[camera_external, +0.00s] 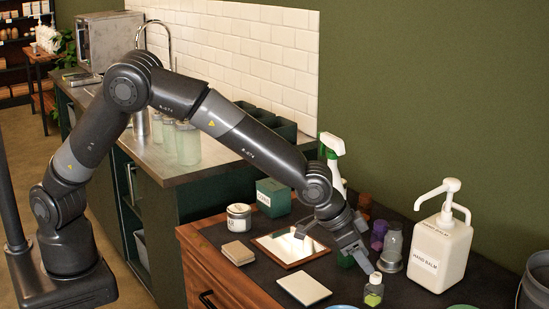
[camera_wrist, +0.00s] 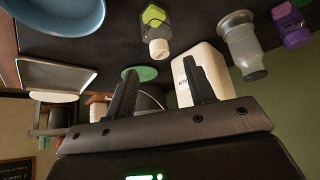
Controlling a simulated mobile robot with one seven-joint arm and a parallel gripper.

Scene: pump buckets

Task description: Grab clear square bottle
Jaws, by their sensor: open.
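A small clear bottle with a green label and a pale cap (camera_external: 374,290) stands upright on the dark counter near the front; I take it as the clear square bottle. In the wrist view the bottle (camera_wrist: 154,28) shows at the top centre, cap downward in the picture, beyond the fingertips. My gripper (camera_external: 333,252) is open, above the counter to the left of and behind the bottle. In the wrist view my gripper (camera_wrist: 161,66) has its two fingers spread with nothing held between them.
A clear grey bottle (camera_external: 391,248) and a purple bottle (camera_external: 379,234) stand close behind. A white pump bottle (camera_external: 440,250) is to the right. A framed mirror (camera_external: 290,250) and a pale tile (camera_external: 304,288) lie left. A green spray bottle (camera_external: 333,150) is behind my wrist.

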